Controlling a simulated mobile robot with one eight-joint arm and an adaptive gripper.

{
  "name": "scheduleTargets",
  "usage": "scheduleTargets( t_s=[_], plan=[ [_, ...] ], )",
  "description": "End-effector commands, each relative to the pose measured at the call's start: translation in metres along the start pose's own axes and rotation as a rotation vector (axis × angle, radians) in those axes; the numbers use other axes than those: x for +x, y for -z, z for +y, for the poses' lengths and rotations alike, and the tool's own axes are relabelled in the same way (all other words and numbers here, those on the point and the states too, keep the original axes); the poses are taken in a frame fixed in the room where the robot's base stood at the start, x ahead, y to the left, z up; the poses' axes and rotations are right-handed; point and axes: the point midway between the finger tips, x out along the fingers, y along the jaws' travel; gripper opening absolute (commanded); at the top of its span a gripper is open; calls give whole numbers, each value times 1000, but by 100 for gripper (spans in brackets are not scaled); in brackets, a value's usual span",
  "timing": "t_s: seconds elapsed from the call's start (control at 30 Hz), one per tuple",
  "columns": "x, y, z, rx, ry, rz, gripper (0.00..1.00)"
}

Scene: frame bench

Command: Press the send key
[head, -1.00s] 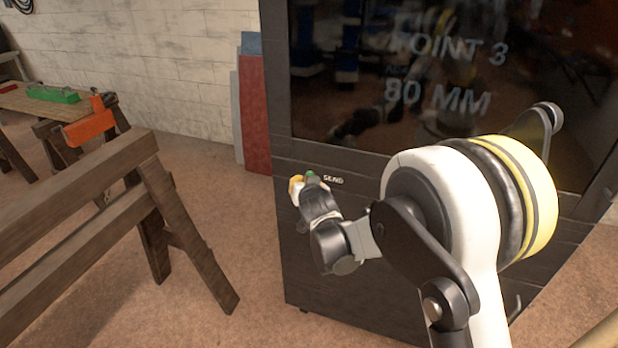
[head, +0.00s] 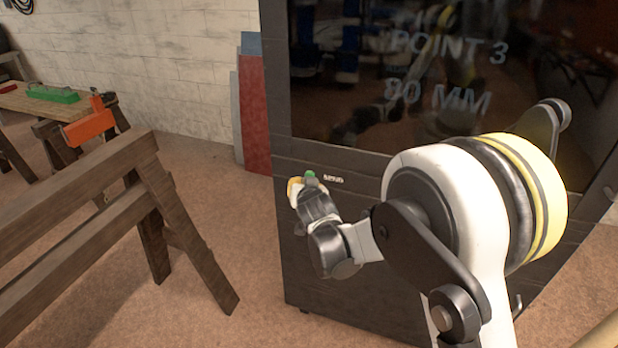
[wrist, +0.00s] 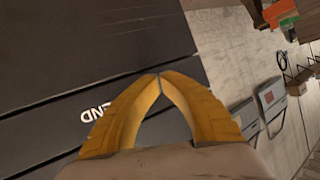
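The send key is a small green button (head: 310,174) on the front of a dark cabinet, just left of a white label (head: 333,179). My gripper (head: 294,186) is at the cabinet front, its yellow fingers beside the key in the head view. I cannot tell whether they touch it. In the wrist view the fingers of my gripper (wrist: 159,76) meet at their tips with nothing between them. The key is not visible there.
The dark screen (head: 440,80) above the key reads "POINT 3" and "80 MM". A wooden trestle (head: 150,200) stands left of the cabinet, with bare floor between. An orange clamp (head: 90,124) and a green item (head: 53,95) are farther left.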

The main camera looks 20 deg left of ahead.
Motion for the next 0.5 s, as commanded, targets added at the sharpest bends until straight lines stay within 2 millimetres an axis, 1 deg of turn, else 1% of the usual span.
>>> scheduleTargets(
  t_s=[0.37, 0.5],
  plan=[
    [-3, -2, -2, 0, 0, 0, 0],
    [-10, -6, -6, -1, 1, -1, 0]
  ],
)
